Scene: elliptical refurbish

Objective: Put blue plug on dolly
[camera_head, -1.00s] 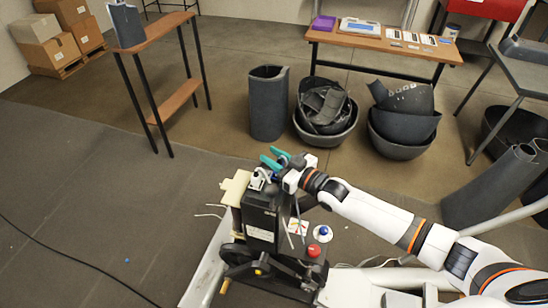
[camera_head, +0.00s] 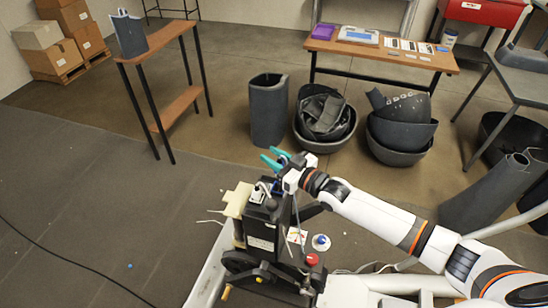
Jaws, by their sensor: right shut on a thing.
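My right gripper (camera_head: 275,159), with teal fingertips, is above the top of the black machine (camera_head: 261,232) in the middle. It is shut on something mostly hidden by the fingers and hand. A small dark blue piece, seemingly the blue plug (camera_head: 278,187), shows just below the fingers. A white plug (camera_head: 258,194) sits on the machine's top, left of the gripper. I cannot tell for sure which thing is the dolly. My left gripper is out of view.
A red button (camera_head: 312,259) and a blue-topped white knob (camera_head: 321,241) are right of the machine. A grey cylinder (camera_head: 268,110) and bins of dark scrap (camera_head: 325,118) stand behind. A wooden-topped table (camera_head: 380,48) is at the back. A black cable crosses the open floor at left.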

